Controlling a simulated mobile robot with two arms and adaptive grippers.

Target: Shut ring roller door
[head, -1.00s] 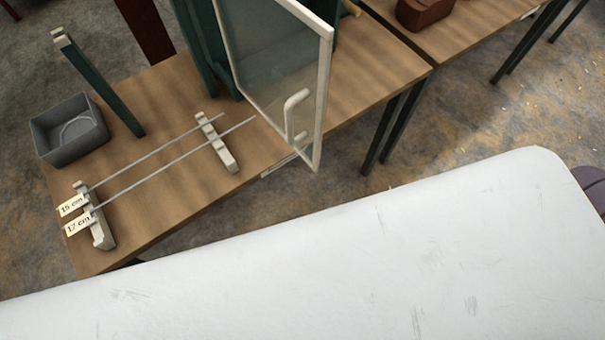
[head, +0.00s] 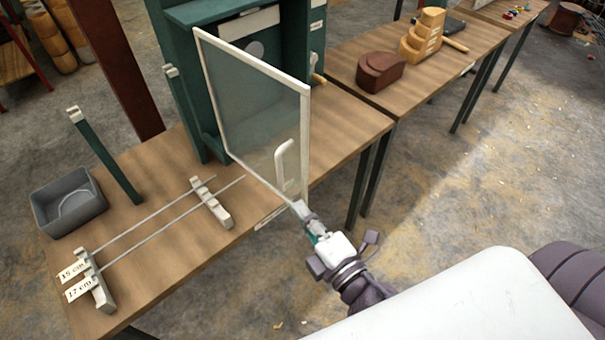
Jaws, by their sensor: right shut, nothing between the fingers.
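The ring roller (head: 180,28) is a green cabinet-like machine standing on a wooden table. Its door (head: 255,105) is a clear pane in a white frame with a white upright handle (head: 285,165), and it stands swung open toward me. My right gripper (head: 300,208) is shut and empty, with its tips close to the lower free corner of the door, below the handle. I cannot tell whether the tips touch the frame. My left gripper is out of view.
A grey tray (head: 40,215) and two thin rods on holders (head: 212,205) lie on the table's left part. A brown block (head: 381,76) and stepped wooden piece (head: 424,40) stand on the table behind right. Open floor (head: 440,190) lies to the right.

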